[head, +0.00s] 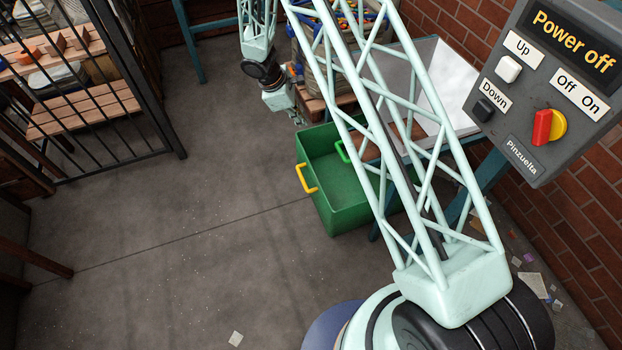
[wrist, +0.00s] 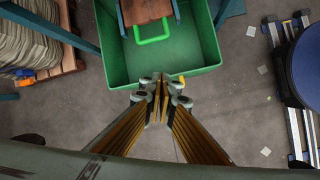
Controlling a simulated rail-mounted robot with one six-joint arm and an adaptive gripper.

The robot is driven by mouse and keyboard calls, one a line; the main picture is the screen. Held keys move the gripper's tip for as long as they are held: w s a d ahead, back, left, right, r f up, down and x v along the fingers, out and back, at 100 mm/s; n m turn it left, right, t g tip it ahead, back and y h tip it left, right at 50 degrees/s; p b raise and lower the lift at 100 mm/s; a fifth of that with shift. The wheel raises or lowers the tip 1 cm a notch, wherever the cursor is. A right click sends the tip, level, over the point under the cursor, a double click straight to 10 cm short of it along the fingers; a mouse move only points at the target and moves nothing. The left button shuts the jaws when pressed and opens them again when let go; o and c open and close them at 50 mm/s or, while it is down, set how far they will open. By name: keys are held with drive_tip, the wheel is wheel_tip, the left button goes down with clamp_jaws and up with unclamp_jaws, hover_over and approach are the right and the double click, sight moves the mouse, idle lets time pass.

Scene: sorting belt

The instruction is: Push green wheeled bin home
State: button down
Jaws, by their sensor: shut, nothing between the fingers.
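The green wheeled bin (head: 345,212) stands on the floor left of the tilted metal chute, partly hidden behind my arm's lattice. It looks empty where I can see inside. My gripper (head: 294,115) is above and just beyond the bin's back left corner. In the wrist view the shut, empty fingers (wrist: 161,87) overlap the near rim of the bin (wrist: 205,72). A bit of the yellow handle shows behind them. I cannot tell whether they touch it.
A control box (head: 550,85) reading "Power off" hangs on the right by the brick wall. A metal chute (head: 440,85) stands behind the bin. A black barred gate (head: 110,100) and wooden shelves are at the left. The floor (head: 200,220) left of the bin is clear.

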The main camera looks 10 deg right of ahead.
drive_tip(key=s+a+f+n, duration=0.2)
drive_tip(key=f, duration=1.1)
drive_tip(key=s+a+f+n, duration=0.2)
drive_tip(key=f, duration=1.1)
drive_tip(key=shift+a+f, duration=0.2)
drive_tip(key=shift+f, duration=0.05)
drive_tip(key=shift+f, duration=0.15)
drive_tip(key=x, duration=0.3)
drive_tip(key=d+x, duration=0.1)
drive_tip(key=x, duration=0.3)
drive_tip(key=d+r+b+x, duration=0.1)
drive_tip(key=x, duration=0.2)
drive_tip(key=shift+d+f, duration=0.3)
drive_tip(key=shift+d, duration=0.75)
